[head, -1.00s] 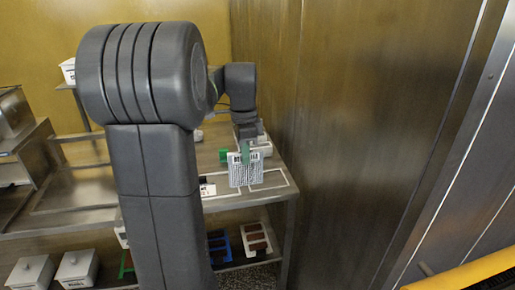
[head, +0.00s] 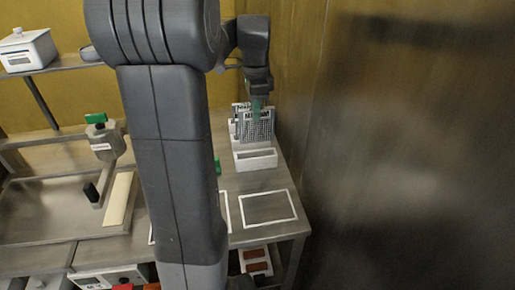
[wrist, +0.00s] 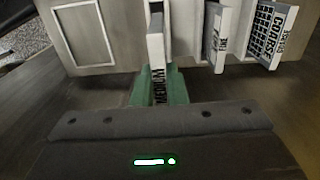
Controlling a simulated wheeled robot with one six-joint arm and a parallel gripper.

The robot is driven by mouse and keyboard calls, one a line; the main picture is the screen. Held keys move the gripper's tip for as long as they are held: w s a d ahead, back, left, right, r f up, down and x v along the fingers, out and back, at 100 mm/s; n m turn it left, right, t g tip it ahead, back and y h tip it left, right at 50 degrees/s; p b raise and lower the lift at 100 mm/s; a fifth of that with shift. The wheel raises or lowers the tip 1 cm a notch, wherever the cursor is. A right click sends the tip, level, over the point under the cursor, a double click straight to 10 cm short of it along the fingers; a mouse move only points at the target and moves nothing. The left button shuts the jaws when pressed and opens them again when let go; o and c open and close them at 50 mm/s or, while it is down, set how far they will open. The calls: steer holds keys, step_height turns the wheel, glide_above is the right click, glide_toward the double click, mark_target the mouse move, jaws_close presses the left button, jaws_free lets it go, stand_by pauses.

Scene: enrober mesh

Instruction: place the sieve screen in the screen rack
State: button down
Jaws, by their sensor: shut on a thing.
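My gripper (head: 257,104) is shut on a sieve screen (head: 257,128), a pale plate with a dark mesh pattern, held upright. In the wrist view my gripper's green fingers (wrist: 158,92) grip this screen, seen edge-on and labelled MEDIUM (wrist: 156,50). In the head view it hangs over or just behind the front part of the white screen rack (head: 255,160). I cannot tell whether it touches the rack or sits in a slot. Other screens (head: 238,112) stand behind it. One labelled COARSE (wrist: 272,32) and another (wrist: 219,35) show right of the held screen in the wrist view.
White outlined rectangles (head: 269,224) mark bare steel table in front of the rack. A tall metal wall (head: 400,150) stands close on the right. A steel tray area with a green-topped device (head: 104,135) lies left. A white lidded box (head: 27,50) is on the upper shelf.

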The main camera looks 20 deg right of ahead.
mark_target(256, 137)
step_height(256, 137, down, 9)
steer(key=shift+s+f, duration=0.1)
stand_by(0.3)
steer(key=shift+f, duration=0.15)
steer(key=c, duration=1.5)
jaws_free()
steer(key=shift+o, duration=0.2)
step_height(256, 137, up, 12)
steer(key=shift+r, duration=0.2)
